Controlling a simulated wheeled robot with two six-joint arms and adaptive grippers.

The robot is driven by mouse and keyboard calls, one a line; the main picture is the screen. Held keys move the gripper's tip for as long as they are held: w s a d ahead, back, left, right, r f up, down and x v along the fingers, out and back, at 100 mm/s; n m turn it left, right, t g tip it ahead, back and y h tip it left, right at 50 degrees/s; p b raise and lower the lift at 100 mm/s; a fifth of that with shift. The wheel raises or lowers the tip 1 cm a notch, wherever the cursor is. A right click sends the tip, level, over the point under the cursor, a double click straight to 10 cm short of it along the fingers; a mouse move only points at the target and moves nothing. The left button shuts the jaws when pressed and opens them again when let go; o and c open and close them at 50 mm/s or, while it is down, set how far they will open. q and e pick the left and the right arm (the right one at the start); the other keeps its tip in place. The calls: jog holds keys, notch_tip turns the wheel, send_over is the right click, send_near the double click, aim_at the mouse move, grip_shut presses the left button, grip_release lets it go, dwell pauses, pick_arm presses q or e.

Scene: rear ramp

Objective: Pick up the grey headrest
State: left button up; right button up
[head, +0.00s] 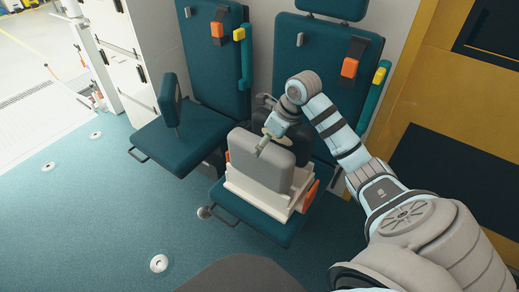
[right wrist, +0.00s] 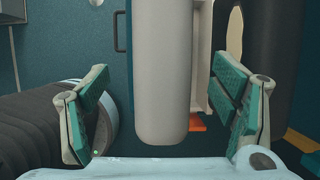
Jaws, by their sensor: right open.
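The grey headrest (head: 262,158) is a padded block that stands upright in a white crate (head: 250,190) on the right teal seat. My right gripper (head: 267,139) is open at the top of the headrest in the head view. In the right wrist view the pale grey headrest (right wrist: 166,70) runs down the middle between the two spread teal-padded fingers of my right gripper (right wrist: 163,112). A gap shows on each side, so neither finger appears to touch it. My left gripper is not in view.
A dark padded block (head: 298,141) stands close behind the grey headrest; the right wrist view shows a dark shape (right wrist: 278,60) beyond the right finger. An orange item (head: 309,196) is at the crate's right side. Another teal seat (head: 178,137) stands left. Open floor (head: 100,220) lies in front.

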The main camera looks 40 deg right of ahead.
jog(key=b, duration=0.2)
send_over(260, 170)
jog(key=w+d, duration=0.2)
jog(key=d, duration=0.1)
notch_tip(260, 170, down, 5)
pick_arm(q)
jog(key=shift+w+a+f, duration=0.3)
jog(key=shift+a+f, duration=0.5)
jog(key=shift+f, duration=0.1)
pick_arm(e)
jog(key=shift+w+a+f, duration=0.1)
jog(key=shift+w+f, duration=0.2)
jog(key=shift+f, duration=0.05)
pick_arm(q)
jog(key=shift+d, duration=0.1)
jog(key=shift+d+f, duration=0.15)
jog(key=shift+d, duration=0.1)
pick_arm(e)
jog(key=shift+f, duration=0.25)
jog(key=shift+c, duration=0.4)
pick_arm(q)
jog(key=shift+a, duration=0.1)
pick_arm(e)
grip_shut()
